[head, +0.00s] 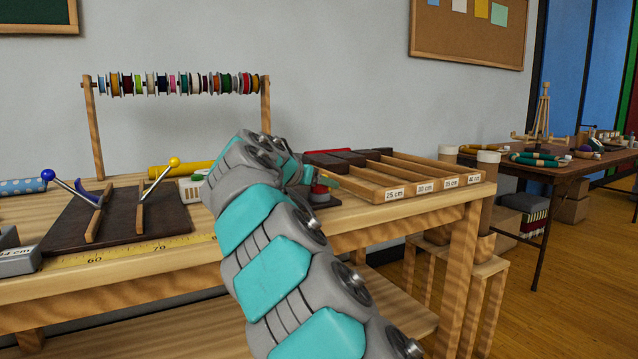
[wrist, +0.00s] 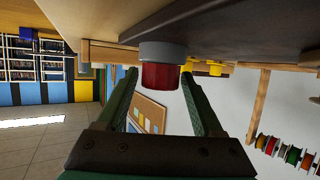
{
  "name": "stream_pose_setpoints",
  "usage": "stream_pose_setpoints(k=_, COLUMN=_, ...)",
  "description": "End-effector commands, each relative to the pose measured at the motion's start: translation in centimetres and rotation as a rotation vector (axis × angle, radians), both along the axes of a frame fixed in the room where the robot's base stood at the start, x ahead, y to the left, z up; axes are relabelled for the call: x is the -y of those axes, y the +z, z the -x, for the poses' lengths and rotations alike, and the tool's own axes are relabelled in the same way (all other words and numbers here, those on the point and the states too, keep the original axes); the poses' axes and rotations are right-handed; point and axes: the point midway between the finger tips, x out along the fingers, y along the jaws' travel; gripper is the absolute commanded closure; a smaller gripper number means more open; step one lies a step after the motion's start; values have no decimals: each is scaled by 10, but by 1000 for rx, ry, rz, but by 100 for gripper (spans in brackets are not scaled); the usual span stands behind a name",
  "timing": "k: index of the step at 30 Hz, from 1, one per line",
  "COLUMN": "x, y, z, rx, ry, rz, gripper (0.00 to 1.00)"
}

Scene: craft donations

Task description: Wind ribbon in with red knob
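The red knob (wrist: 162,76) shows in the wrist view, on a grey collar fixed to a dark board (wrist: 235,30). My gripper (wrist: 159,73) is open, with one dark green finger on each side of the knob. The fingertips are level with the knob, and a narrow gap shows on each side of it. In the head view my arm hides most of the gripper and the board, and a small red part (head: 319,189) shows beside the hand. Spools of coloured ribbon (head: 175,84) hang on a wooden rack at the back. I cannot see which ribbon belongs to the knob.
On the bench, a dark board with blue- and yellow-tipped levers (head: 120,215) stands left of my arm. A wooden divided tray (head: 400,180) with dark blocks is to the right. A second table (head: 560,172) stands farther right.

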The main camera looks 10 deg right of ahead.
Motion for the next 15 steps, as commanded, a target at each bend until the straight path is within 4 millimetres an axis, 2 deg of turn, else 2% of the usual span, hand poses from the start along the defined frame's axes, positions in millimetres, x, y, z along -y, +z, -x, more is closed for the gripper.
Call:
stream_pose_setpoints(k=1, x=0, y=0, z=0, rx=0, ry=0, rz=0, gripper=25)
stream_pose_setpoints(k=3, x=0, y=0, z=0, rx=0, ry=0, rz=0, gripper=19)
stream_pose_setpoints(k=15, x=-6, y=3, z=5, rx=1, ry=1, rz=0, gripper=19)
